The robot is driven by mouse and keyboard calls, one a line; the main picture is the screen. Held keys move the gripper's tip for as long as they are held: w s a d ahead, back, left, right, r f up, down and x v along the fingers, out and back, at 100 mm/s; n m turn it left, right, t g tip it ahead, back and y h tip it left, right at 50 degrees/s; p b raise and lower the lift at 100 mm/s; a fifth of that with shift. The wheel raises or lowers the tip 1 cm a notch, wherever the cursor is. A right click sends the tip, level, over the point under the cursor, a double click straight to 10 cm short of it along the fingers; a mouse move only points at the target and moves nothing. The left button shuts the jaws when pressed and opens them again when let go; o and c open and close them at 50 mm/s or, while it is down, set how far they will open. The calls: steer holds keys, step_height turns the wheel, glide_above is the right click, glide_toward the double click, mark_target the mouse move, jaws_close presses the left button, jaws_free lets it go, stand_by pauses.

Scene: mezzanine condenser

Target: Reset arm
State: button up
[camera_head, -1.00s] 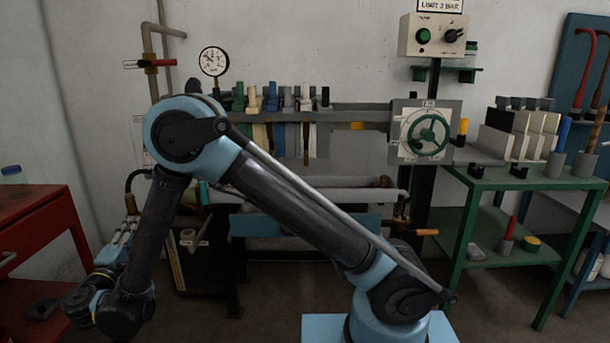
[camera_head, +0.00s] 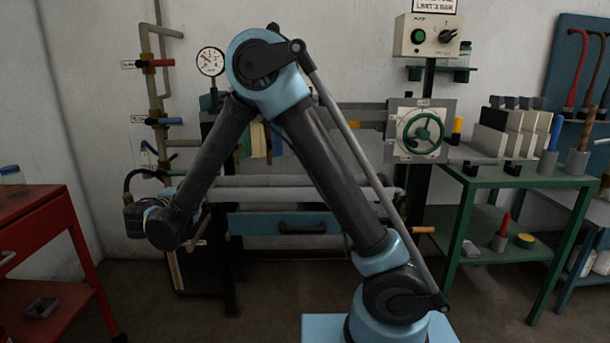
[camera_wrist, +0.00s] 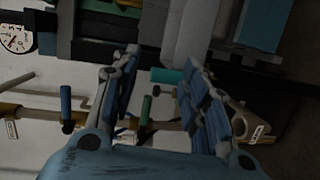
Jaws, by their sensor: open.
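My gripper (camera_wrist: 155,95) shows in the wrist view with its two blue-padded fingers apart and nothing between them. Beyond the fingers are pipes and a green-handled valve (camera_wrist: 146,108). In the head view my arm is folded up in an inverted V. Its wrist end hangs at the left, in front of the pipework, and the fingers are too hidden there to make out.
A red cart (camera_head: 62,217) stands at the left and a green table (camera_head: 520,179) with white blocks at the right. A green handwheel (camera_head: 423,133) and a blue drawer (camera_head: 278,223) are behind the arm. A gauge (camera_head: 210,62) hangs by wall pipes (camera_head: 152,90).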

steer(key=w+d+r+m+g+h, duration=0.15)
steer(key=w+d, duration=0.25)
steer(key=d, duration=0.6)
steer(key=w+d+r+m+g+h, duration=0.1)
steer(key=w+d+r+m+g, duration=0.2)
steer(key=d, duration=0.8)
steer(key=s+d+f+m+g, duration=0.15)
steer(key=d+g, duration=0.35)
steer(key=d, duration=1.3)
steer(key=s+d+f+m+g+y, duration=0.2)
steer(key=s+d+f+m+g, duration=0.15)
steer(key=s+d, duration=0.9)
steer(key=s+d+f+m+y, duration=0.2)
steer(key=s+f, duration=0.2)
steer(key=s, duration=0.2)
steer(key=s+d+f+m+g+y, duration=0.1)
steer(key=s+f+m+y, duration=0.1)
steer(key=s, duration=0.4)
steer(key=shift+s+d+f+m, duration=0.4)
steer(key=shift+f+m, duration=0.45)
steer(key=shift+f, duration=0.25)
steer(key=shift+w+f, duration=0.2)
steer(key=shift+w, duration=0.25)
